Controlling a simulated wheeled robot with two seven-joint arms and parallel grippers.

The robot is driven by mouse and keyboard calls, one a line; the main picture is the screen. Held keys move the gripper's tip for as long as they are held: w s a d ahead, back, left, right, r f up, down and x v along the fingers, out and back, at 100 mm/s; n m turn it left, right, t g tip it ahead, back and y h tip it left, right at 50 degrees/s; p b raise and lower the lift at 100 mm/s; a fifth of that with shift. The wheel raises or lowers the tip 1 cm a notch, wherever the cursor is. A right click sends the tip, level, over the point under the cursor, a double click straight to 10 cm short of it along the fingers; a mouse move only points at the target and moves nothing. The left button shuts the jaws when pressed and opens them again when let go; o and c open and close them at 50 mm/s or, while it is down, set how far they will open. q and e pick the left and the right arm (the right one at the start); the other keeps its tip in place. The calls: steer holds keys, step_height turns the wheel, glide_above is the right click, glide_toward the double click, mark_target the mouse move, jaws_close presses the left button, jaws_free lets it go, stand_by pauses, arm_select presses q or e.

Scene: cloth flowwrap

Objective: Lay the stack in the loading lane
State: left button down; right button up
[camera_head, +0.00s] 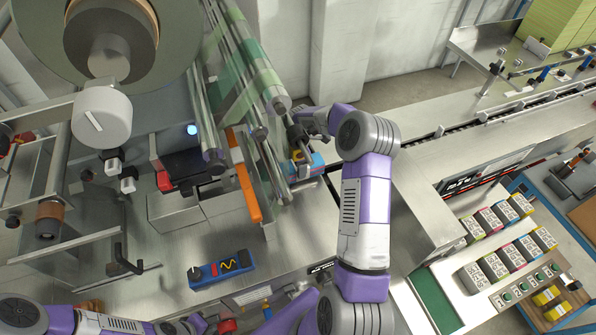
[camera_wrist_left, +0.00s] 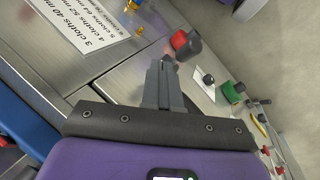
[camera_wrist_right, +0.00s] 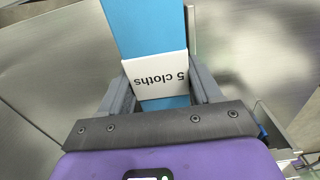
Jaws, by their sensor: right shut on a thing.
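The stack (camera_wrist_right: 140,30) is light blue with a white "5 cloths" band, which reads upside down in the right wrist view. My right gripper (camera_wrist_right: 162,90) is shut on it, one finger on each side of the band. In the head view a bit of the blue stack (camera_head: 318,160) shows beside my right gripper (camera_head: 300,145), largely hidden by the arm. I cannot clearly tell the loading lane from the metal surfaces around it. My left gripper (camera_wrist_left: 168,75) is empty with its fingers together; it shows low in the head view (camera_head: 197,322).
A film roll (camera_head: 105,40) and rollers stand at upper left. An orange bar (camera_head: 247,190) lies left of the right gripper. A blue control box (camera_head: 221,269) sits in front. A conveyor (camera_head: 480,120) runs right. A red knob (camera_wrist_left: 186,43) is close to the left fingers.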

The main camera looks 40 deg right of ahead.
arm_select(q)
steer(key=shift+f+b, duration=0.4)
steer(key=shift+f, duration=0.3)
arm_select(e)
step_height(320, 180, down, 2)
steer(key=shift+f, duration=0.1)
arm_select(q)
steer(key=shift+r, duration=0.1)
arm_select(e)
steer(key=o, duration=1.1)
steer(key=shift+o, duration=0.2)
